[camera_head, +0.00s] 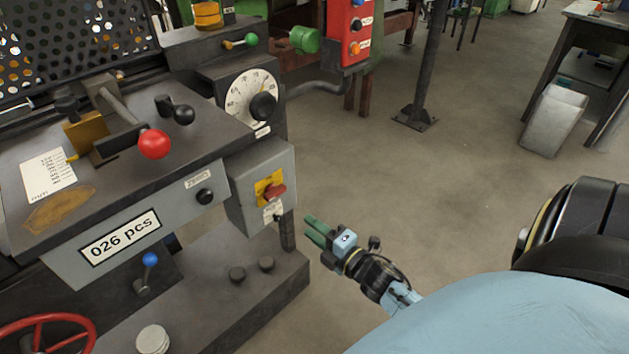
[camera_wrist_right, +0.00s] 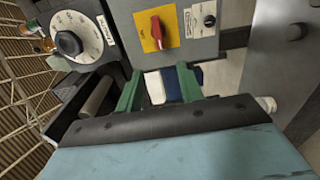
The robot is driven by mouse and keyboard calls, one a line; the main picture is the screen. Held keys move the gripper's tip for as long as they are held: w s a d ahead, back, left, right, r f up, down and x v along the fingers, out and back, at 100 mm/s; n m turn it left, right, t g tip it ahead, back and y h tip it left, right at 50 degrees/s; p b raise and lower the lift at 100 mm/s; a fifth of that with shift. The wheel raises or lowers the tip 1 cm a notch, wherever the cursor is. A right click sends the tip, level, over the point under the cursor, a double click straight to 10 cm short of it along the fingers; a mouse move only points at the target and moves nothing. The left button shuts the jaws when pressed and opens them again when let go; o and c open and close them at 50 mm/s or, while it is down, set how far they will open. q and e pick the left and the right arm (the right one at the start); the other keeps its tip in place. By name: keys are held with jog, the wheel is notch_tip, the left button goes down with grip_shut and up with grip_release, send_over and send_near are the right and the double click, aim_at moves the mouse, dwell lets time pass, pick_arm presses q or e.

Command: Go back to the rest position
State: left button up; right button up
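My right gripper (camera_head: 312,231) has green fingers and hangs in front of the machine, just right of the grey switch box (camera_head: 238,205) with a red rotary switch (camera_head: 274,192) on a yellow plate. In the right wrist view, its two green fingers (camera_wrist_right: 160,86) stand apart with nothing held between them. The red switch (camera_wrist_right: 156,32) shows beyond the fingertips, apart from them. My left gripper is in neither view.
A dark post (camera_head: 426,60) and a grey bin (camera_head: 553,120) stand farther back. Open floor (camera_head: 400,190) lies right of the machine.

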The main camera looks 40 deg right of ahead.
dwell(0.4)
